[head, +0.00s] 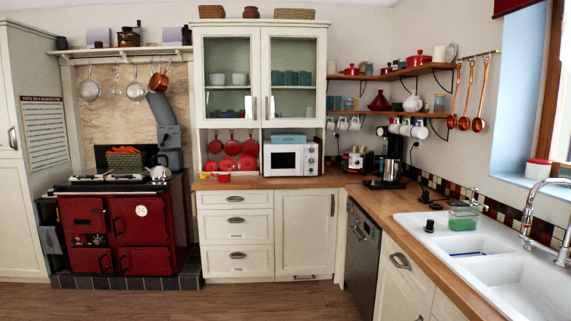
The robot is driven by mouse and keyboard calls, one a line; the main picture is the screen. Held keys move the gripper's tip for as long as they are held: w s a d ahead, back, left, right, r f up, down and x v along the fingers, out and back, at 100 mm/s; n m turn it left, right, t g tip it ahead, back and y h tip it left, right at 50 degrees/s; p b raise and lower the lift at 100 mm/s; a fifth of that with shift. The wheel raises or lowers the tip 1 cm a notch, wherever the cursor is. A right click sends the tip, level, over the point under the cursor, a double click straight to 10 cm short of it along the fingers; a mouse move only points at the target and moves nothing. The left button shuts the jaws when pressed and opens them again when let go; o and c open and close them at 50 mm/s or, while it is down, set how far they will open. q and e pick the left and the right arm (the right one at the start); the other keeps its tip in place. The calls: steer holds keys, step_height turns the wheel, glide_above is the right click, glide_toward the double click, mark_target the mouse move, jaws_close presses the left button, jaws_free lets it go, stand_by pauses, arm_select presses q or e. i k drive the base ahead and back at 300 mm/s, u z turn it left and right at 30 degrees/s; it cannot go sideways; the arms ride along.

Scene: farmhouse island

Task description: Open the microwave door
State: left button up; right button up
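The white microwave (270,171) stands on the wooden counter at the back, below the glass-fronted wall cabinet. Its door (299,160) faces me and looks shut, with a dark window on the left. A control panel with round knobs (312,158) is on its right side. A handle is too small to make out clearly. Neither of my grippers is in the head view.
A pale blue container (288,138) sits on the microwave. Red pans (231,147) stand to its left and a toaster (357,161) to its right. The wooden counter (345,179) turns toward me at right. The floor (200,302) ahead is clear. A red range (130,228) stands left.

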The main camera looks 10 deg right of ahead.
mark_target(280, 159)
steer(key=z, duration=0.4)
steer(key=i, duration=5.15)
steer(key=u, duration=0.8)
